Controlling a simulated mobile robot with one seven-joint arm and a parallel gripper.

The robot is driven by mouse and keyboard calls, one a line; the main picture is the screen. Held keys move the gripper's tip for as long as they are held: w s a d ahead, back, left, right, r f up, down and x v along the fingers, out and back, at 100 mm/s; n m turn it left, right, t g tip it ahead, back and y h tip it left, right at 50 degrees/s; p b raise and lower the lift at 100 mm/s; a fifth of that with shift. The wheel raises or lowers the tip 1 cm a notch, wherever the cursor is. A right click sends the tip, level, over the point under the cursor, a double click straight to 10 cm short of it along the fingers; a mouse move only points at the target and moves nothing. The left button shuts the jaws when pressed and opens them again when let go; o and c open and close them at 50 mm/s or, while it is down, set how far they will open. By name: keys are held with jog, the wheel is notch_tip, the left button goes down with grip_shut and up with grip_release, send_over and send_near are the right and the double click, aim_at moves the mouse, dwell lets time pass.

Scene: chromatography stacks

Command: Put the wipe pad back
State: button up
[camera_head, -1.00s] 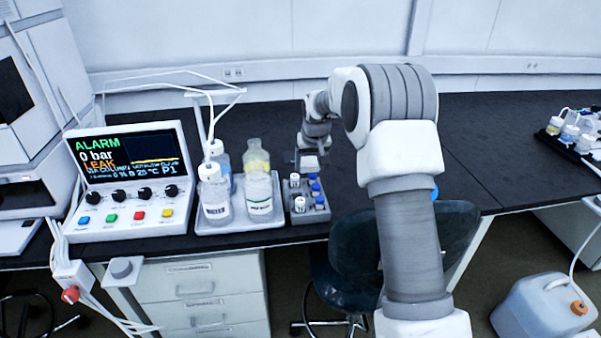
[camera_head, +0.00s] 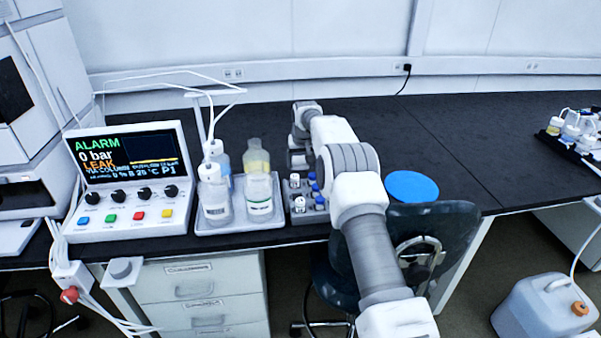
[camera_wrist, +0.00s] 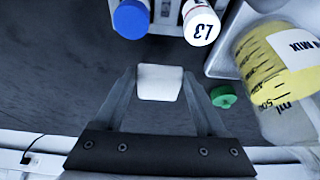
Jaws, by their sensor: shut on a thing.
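The wipe pad (camera_wrist: 160,82) is a small white block in the wrist view, between the fingertips of my gripper (camera_wrist: 160,88). My gripper is shut on it over the black bench. In the head view my gripper (camera_head: 300,160) is behind the grey vial rack (camera_head: 312,216), and I cannot make out the pad there. Whether the pad touches the bench is unclear.
A bottle with yellow liquid (camera_wrist: 262,60) and a green cap (camera_wrist: 223,96) are right of the fingers in the wrist view. The bottle tray (camera_head: 240,224) and alarm console (camera_head: 128,215) stand left. A blue disc (camera_head: 412,187) lies on the bench, with clear surface behind.

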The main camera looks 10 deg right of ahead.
jog(key=shift+w+f+b, duration=0.1)
jog(key=shift+f+b, duration=0.3)
jog(key=shift+f, duration=1.65)
jog(key=shift+f, duration=0.15)
jog(key=o, duration=1.4)
jog(key=shift+r, duration=0.45)
jog(key=s+f+p+v, duration=0.1)
jog(key=s+v, duration=0.1)
jog(key=v, duration=1.1)
jog(key=s+v, duration=0.2)
jog(key=v, duration=1.1)
jog(key=s+r, duration=0.7)
jog(key=s, duration=0.5)
jog(key=s+f, duration=0.1)
jog(key=s, duration=1.3)
jog(key=s+f+t, duration=0.1)
jog(key=s+f, duration=0.1)
jog(key=s, duration=1.2)
jog(key=shift+s+d+f, duration=0.2)
jog(key=shift+s+f, duration=0.05)
jog(key=shift+s, duration=0.15)
